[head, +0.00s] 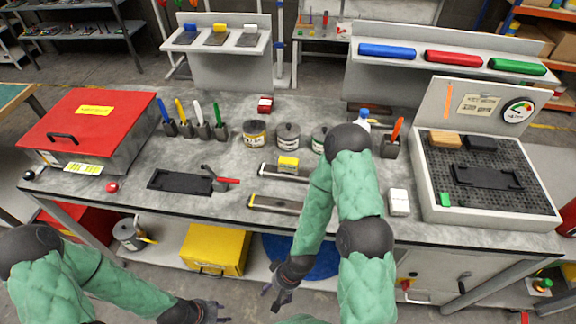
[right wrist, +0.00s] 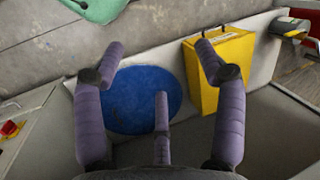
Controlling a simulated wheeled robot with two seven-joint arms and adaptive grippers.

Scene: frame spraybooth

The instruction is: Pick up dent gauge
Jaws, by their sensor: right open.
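I cannot tell for sure which thing is the dent gauge. A round dial (head: 518,111) is on the upright panel at the right. A small clamp-like tool with a red handle (head: 226,181) lies by a black plate (head: 180,182) on the bench. My right gripper (head: 276,286) is low in front of the bench; the right wrist view shows its fingers (right wrist: 160,75) spread and empty, with a blue disc (right wrist: 142,98) beyond them. My left gripper (head: 220,309) is at the bottom edge, apart from the bench; its finger opening is unclear.
A grey booth tray (head: 540,205) stands right. A yellow bin (head: 214,249) sits on the lower shelf. My right arm hides part of the bench.

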